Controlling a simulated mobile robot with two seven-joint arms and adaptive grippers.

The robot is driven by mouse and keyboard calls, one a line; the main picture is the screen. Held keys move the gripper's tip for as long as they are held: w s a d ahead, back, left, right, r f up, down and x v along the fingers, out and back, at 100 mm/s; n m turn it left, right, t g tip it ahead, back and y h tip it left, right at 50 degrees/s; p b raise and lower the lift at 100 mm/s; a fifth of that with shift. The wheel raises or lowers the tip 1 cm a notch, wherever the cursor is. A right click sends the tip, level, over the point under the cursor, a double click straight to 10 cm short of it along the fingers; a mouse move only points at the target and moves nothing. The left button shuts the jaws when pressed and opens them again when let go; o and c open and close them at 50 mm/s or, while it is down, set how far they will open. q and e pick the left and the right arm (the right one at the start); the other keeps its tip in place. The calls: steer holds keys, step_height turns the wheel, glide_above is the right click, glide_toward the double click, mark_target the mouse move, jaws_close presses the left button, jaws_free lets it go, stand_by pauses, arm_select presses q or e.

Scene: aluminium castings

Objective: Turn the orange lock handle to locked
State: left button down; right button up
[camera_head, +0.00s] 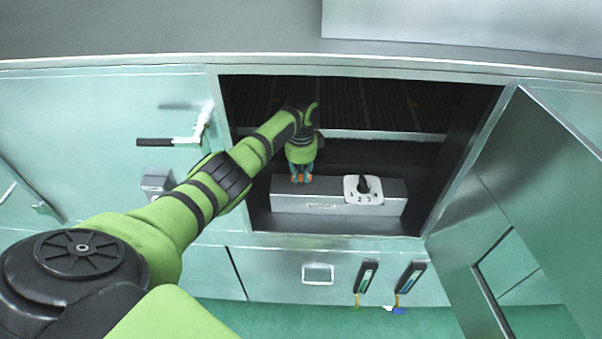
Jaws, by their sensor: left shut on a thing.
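The orange lock handle (301,179) shows as a small orange patch on top of a grey metal box inside the open compartment. My left gripper (301,176) reaches into the compartment from the left, points down and is shut on the orange handle. The fingers hide most of the handle, so I cannot tell its angle. My right gripper is not in view.
The grey box (390,204) has a white dial plate (362,189) with a black knob and numbers, right of my gripper. An open door (540,190) stands at the right. A black-handled lever (170,141) is on the left panel. Two black tagged handles (409,277) hang below.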

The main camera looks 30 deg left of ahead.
mark_target(302, 176)
arm_select(q)
steer(key=shift+d+m, duration=0.1)
steer(key=shift+m, duration=0.5)
steer(key=c, duration=1.1)
jaws_free()
steer(key=shift+c, duration=0.2)
step_height(302, 176, up, 8)
steer(key=shift+f, duration=0.25)
